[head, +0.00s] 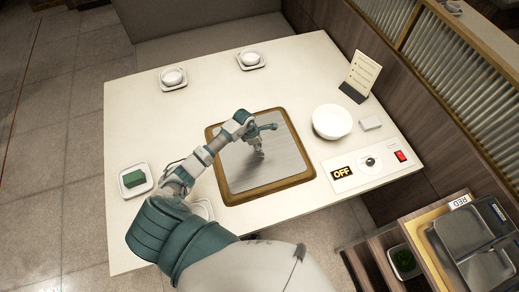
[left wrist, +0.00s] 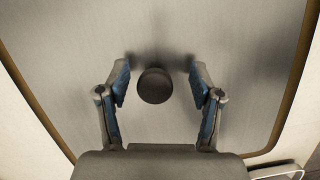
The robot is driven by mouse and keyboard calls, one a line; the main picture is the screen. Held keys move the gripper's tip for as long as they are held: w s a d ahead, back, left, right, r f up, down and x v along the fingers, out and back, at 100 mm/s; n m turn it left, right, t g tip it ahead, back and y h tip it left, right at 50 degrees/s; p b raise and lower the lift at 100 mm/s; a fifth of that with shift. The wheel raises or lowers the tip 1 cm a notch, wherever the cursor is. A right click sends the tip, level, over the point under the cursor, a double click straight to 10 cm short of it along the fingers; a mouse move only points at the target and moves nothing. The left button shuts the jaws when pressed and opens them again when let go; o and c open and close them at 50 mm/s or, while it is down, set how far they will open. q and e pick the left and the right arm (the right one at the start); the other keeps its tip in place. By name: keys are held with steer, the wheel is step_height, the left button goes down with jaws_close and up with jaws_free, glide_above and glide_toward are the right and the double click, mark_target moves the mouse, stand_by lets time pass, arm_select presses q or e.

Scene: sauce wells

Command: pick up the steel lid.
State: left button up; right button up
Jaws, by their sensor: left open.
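The steel lid (head: 275,165) is a flat grey sheet lying inside a brown wooden frame (head: 233,196) in the middle of the table. In the left wrist view the lid (left wrist: 70,60) fills most of the picture, with a dark round knob (left wrist: 155,88) on it. My left gripper (head: 259,152) is over the lid, pointing down. Its two fingers (left wrist: 160,82) are apart, one on each side of the knob, with a gap to it on both sides. In the head view the knob is hard to make out behind the gripper. My right gripper is not in view.
A white bowl (head: 332,122) and a control panel (head: 365,166) reading OFF stand right of the frame. A dish with a green block (head: 133,178) is at left. Two cups on saucers are at the back. Steel containers (head: 470,236) are at lower right.

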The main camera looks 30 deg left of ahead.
arm_select(q)
steer(key=shift+a+f, duration=0.1)
steer(key=shift+a, duration=0.2)
steer(key=c, duration=0.4)
steer(key=shift+a+f, duration=0.1)
steer(key=shift+a, duration=0.35)
steer(key=c, duration=0.8)
steer(key=shift+a, duration=0.1)
jaws_close()
steer(key=shift+d, duration=0.4)
step_height(320, 180, up, 9)
steer(key=shift+w+f, duration=0.1)
steer(key=shift+a+r+b, duration=0.25)
steer(key=shift+r+b, duration=0.05)
steer(key=shift+r, duration=0.3)
steer(key=shift+d+r, duration=0.1)
steer(key=shift+d, duration=0.2)
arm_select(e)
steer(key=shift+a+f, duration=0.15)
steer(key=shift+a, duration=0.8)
